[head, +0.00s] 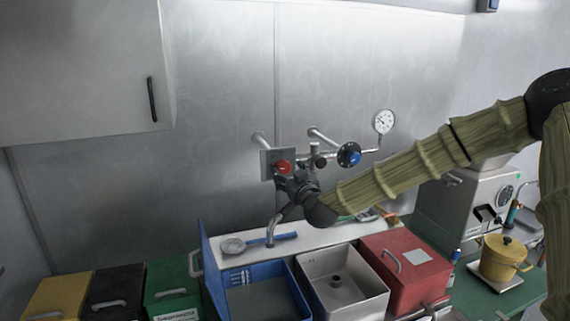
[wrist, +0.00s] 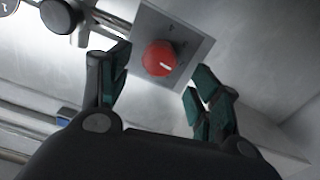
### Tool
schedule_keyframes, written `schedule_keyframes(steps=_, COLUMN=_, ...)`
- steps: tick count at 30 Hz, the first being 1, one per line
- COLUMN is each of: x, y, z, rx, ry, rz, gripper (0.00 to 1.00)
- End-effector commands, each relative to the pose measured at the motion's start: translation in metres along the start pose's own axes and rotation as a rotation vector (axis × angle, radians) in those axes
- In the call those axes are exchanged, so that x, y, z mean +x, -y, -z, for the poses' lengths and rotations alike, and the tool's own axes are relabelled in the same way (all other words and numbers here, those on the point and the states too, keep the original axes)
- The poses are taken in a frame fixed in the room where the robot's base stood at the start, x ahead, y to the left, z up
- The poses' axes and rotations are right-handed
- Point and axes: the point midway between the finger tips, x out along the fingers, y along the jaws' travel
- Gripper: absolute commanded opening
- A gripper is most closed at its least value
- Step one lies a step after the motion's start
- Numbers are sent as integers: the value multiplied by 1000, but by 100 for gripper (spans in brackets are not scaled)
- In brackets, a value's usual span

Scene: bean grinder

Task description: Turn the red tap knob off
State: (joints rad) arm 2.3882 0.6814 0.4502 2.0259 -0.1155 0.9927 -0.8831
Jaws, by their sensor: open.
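The red tap knob (head: 283,167) sits on a square grey plate (head: 267,160) on the wall piping, above the sink. In the wrist view the red knob (wrist: 159,58) is round with a white pointer line, on its plate (wrist: 180,22). My gripper (head: 287,180) reaches in from the right, just below the knob. In the wrist view my gripper (wrist: 157,85) is open, with one finger on each side of the knob. The fingers appear apart from the knob, and nothing is held. Small marks on the plate are too blurred to read.
A blue knob (head: 349,155) and a pressure gauge (head: 383,122) are on the pipes to the right.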

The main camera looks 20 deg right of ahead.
Motion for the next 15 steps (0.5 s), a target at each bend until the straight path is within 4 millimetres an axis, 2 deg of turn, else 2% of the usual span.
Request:
schedule_keyframes(steps=9, x=36, y=-1, z=1, rx=0, ry=1, rz=-1, gripper=63)
schedule_keyframes(steps=15, x=53, y=-3, z=1, rx=0, ry=0, rz=-4, gripper=63)
